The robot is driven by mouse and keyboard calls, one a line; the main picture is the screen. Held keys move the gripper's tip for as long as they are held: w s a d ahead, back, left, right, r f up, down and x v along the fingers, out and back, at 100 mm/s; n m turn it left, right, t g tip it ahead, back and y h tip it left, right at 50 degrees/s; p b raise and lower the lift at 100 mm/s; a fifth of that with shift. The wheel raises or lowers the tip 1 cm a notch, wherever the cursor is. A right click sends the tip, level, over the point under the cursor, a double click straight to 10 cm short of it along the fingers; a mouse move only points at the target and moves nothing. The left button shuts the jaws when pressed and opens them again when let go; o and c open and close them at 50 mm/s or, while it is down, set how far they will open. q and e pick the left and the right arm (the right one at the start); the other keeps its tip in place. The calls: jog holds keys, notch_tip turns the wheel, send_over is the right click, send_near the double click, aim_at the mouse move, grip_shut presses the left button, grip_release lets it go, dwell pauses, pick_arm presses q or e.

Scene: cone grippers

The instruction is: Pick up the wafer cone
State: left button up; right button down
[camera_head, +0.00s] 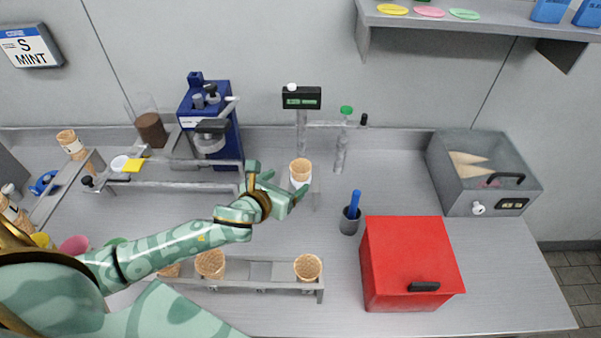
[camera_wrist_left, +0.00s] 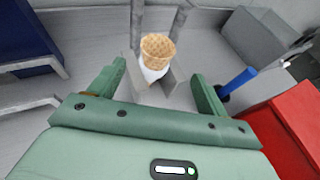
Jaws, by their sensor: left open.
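A wafer cone (camera_head: 301,170) with a white sleeve stands upright, mouth up, at a small metal stand under a display post in the middle of the counter. My left gripper (camera_head: 279,186) is open and empty, close to this cone. In the left wrist view the cone (camera_wrist_left: 158,46) appears beyond and between the two spread fingers of the gripper (camera_wrist_left: 160,88), apart from them. More wafer cones stand in a front rack, one at its right end (camera_head: 308,267) and one further left (camera_head: 210,264). My right gripper is not in view.
A red box (camera_head: 410,262) with a black handle stands right of the front rack. A dark cup (camera_head: 350,222) with a blue-handled tool stands behind it. A blue machine (camera_head: 209,115) is at back left, and a glass-topped case (camera_head: 484,172) at right.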

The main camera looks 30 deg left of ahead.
aim_at(296, 174)
pick_arm(q)
jog(key=b+x, duration=0.1)
jog(key=x, duration=0.5)
jog(key=shift+a+f, duration=0.1)
jog(key=shift+f, duration=0.05)
jog(key=shift+w+f, duration=0.2)
jog(key=shift+w, duration=0.2)
jog(key=b+x, duration=0.2)
jog(key=x, duration=0.3)
jog(key=shift+s+f, duration=0.1)
jog(key=shift+f, duration=0.05)
jog(key=shift+s, duration=0.1)
jog(key=shift+c, duration=0.4)
jog(key=shift+a, duration=0.1)
jog(key=c, duration=0.7)
